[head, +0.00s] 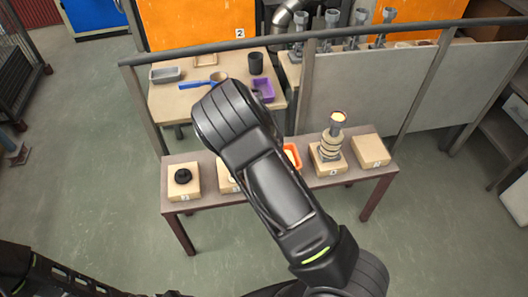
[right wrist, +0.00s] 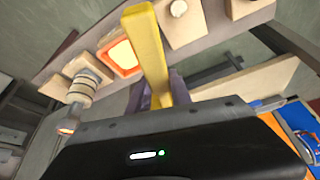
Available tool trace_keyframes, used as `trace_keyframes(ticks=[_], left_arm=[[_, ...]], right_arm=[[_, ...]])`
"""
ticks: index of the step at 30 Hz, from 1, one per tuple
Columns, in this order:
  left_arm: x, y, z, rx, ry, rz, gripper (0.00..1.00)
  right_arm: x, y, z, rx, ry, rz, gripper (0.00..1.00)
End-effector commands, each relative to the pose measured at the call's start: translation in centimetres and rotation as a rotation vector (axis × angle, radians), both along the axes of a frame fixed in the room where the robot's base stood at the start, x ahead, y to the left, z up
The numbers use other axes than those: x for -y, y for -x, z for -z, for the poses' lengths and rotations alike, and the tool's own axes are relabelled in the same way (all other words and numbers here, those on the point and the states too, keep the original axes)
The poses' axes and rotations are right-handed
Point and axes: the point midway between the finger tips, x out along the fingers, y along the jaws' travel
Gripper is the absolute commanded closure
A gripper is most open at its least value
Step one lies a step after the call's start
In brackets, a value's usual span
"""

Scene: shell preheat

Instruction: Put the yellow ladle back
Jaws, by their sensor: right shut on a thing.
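The yellow ladle shows only as a thick yellow handle (right wrist: 148,50) in the right wrist view; its bowl is hidden. My right gripper (right wrist: 165,104) is shut on this handle, which stands out from the jaws toward the top of the picture. In the head view my right arm reaches over the front table and hides the right gripper and the ladle. Part of my left arm shows at the lower left of the head view, but its gripper is outside the picture. A purple tray (head: 263,88) lies on the back table (head: 180,110).
A rail (head: 275,43) runs above and between the tables. The front table (head: 215,200) bears wooden blocks, an orange tray (head: 292,157) and a tall ringed stack (head: 331,146). A blue-handled ladle (head: 204,83), a black cup (head: 256,63) and a grey tray (head: 165,75) stand behind.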

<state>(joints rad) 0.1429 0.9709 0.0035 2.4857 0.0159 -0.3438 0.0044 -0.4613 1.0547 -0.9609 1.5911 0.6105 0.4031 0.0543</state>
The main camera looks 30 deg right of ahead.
Motion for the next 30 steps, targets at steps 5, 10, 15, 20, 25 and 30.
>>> trace_keyframes(ticks=[5,10,15,20,25,30], left_arm=[[0.1,-0.1,1.4,0.005,0.003,0.000,0.37],[0.2,-0.1,2.2,0.009,0.006,0.001,0.37],[0.3,-0.1,2.4,0.010,0.006,0.002,0.37],[0.3,-0.1,2.4,0.011,0.007,0.002,0.37],[0.3,-0.1,2.4,0.011,0.007,0.002,0.38],[0.3,-0.1,2.4,0.011,0.007,0.002,0.52]], right_arm=[[-6.2,2.5,-8.3,0.010,-0.010,-0.243,1.00],[-11.3,7.2,-11.7,0.006,-0.007,-0.476,1.00],[-13.6,9.9,-12.4,0.003,-0.003,-0.603,1.00],[-14.0,10.4,-12.5,0.001,0.001,-0.627,1.00],[-13.9,10.3,-12.6,0.002,0.002,-0.625,1.00],[-13.9,10.3,-12.6,0.002,0.001,-0.623,1.00]])
